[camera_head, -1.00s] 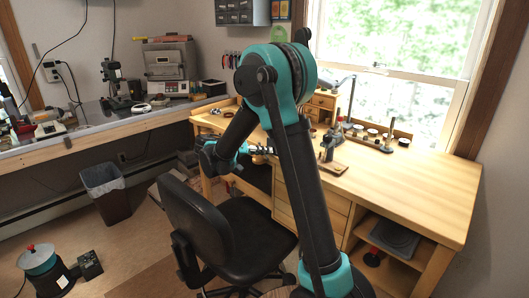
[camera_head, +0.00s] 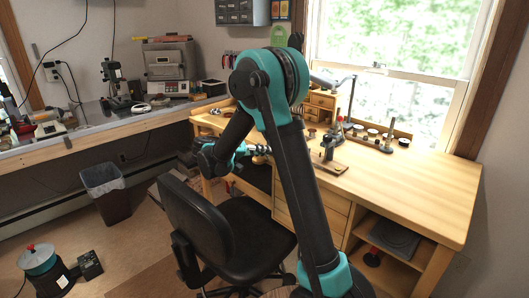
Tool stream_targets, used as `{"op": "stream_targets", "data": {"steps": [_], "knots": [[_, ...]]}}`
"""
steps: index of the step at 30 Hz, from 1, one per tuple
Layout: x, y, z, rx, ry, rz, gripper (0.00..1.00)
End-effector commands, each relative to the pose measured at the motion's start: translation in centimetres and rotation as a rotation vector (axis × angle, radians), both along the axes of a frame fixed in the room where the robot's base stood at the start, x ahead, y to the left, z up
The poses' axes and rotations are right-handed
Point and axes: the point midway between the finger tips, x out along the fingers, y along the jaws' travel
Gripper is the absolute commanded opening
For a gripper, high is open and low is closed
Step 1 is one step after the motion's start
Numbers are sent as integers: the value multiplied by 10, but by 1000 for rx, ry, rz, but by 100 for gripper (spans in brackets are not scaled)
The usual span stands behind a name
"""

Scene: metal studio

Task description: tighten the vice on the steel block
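My arm crosses the middle of the head camera view, rising to a teal elbow and bending down to the wrist at the front edge of the wooden bench (camera_head: 420,185). My gripper (camera_head: 246,155) is small, dark and partly hidden there, and its fingers cannot be made out. A small metallic shape (camera_head: 260,150), perhaps the vice, shows at the bench edge beside my gripper, partly behind my arm. I cannot tell whether they touch. The steel block cannot be made out.
A black office chair (camera_head: 245,240) stands below my wrist, close to the bench. Small tools and a stand (camera_head: 328,150) sit on the bench right of my arm. The bench's right part is clear. A waste bin (camera_head: 107,195) stands at left under another counter (camera_head: 90,125).

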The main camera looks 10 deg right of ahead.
Motion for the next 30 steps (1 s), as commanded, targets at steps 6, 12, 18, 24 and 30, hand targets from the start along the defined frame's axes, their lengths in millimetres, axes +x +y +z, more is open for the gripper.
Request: {"op": "stream_targets", "data": {"steps": [6,12,18,24,30], "knots": [[0,0,0,1,0,-1,32],[-1,1,0,0,0,0,32],[-7,22,6,1,0,2,32],[-20,61,17,0,0,3,32],[-32,92,26,0,0,1,32]]}}
